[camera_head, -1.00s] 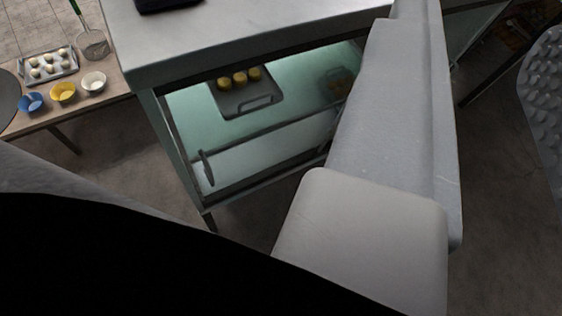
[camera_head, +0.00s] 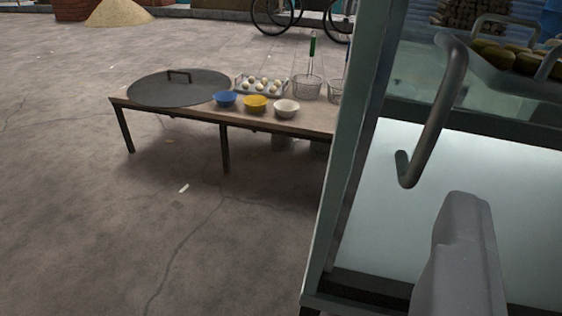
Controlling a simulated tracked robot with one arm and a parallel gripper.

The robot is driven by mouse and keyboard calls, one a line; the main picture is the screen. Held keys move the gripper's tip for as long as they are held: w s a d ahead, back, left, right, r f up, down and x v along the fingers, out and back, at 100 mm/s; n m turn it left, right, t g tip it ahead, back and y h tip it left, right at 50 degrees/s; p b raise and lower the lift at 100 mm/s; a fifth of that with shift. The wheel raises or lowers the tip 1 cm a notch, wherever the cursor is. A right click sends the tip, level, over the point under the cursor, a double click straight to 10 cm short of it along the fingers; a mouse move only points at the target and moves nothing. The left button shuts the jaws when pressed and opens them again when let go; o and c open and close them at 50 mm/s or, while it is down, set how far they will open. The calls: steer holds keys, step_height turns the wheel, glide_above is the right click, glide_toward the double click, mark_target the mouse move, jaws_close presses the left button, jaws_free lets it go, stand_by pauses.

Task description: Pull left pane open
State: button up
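The left pane (camera_head: 400,240) of the glass display case fills the right side of the view. It looks shut, though its right part runs out of the picture. A curved grey bar handle (camera_head: 437,115) stands upright on the pane near its left edge. My gripper (camera_head: 465,205) shows as a grey, blunt shape rising from the bottom right. It is below and a little right of the handle's lower end and appears apart from it. Only one finger shape is distinct, so its opening cannot be judged.
The case's pale corner post (camera_head: 345,150) stands just left of the pane. A tray of yellow-brown food (camera_head: 510,55) shows behind the glass. A low table (camera_head: 310,122) with bowls and a round lid (camera_head: 178,87) stands at the back left. Floor at left is clear.

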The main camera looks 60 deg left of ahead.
mark_target(434, 129)
steer(key=shift+y, duration=0.5)
steer(key=b+x, duration=0.1)
steer(key=x, duration=0.3)
steer(key=a+f+b+x, duration=0.1)
steer(key=x, duration=0.3)
steer(key=s+f+b+x, duration=0.1)
steer(key=x, duration=0.4)
steer(key=shift+s+a+b, duration=0.1)
steer(key=shift+a+b, duration=0.2)
steer(key=shift+b, duration=0.1)
jaws_close()
